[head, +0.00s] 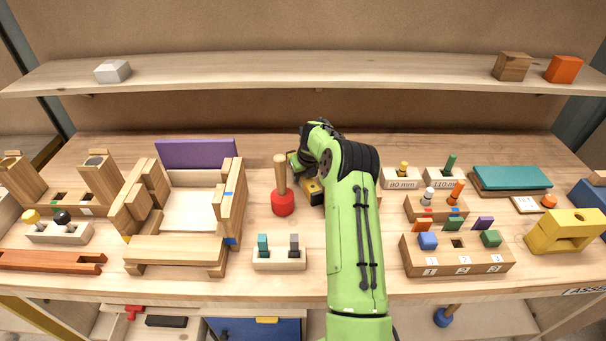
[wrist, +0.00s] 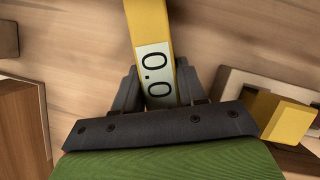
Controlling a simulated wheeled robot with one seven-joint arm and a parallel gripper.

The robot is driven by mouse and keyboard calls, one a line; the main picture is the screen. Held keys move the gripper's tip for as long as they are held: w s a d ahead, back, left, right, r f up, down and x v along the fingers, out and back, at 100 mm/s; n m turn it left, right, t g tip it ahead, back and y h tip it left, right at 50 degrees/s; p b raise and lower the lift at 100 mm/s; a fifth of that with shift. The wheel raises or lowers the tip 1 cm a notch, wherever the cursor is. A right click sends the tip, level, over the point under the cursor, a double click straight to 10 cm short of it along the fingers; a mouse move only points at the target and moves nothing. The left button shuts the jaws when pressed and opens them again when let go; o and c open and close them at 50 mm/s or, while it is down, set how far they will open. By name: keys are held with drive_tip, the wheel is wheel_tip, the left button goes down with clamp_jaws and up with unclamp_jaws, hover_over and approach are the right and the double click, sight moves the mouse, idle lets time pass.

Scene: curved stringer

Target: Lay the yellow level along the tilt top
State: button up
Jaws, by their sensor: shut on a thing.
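My gripper (wrist: 158,92) is shut on the yellow level (wrist: 150,30), a yellow bar with a pale display reading 0.0. The bar runs away from between the fingers in the wrist view. In the head view my gripper (head: 301,166) is at the middle of the bench, mostly behind my arm. Only a small yellow and dark part of the level (head: 313,191) shows there. A teal slab on a brown base (head: 507,178), at the right back of the bench, may be the tilt top; I cannot tell its tilt. I cannot tell whether the level touches the bench.
A red-based wooden mallet (head: 282,200) stands just left of my gripper. The 80 mm block (head: 402,183) and 110 mm block (head: 444,184) with pegs stand to the right. A numbered block (head: 457,259) and yellow block (head: 565,232) sit nearer the front. A shelf (head: 300,72) runs above the back.

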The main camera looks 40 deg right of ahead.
drive_tip(key=o, duration=1.2)
drive_tip(key=shift+f, duration=0.1)
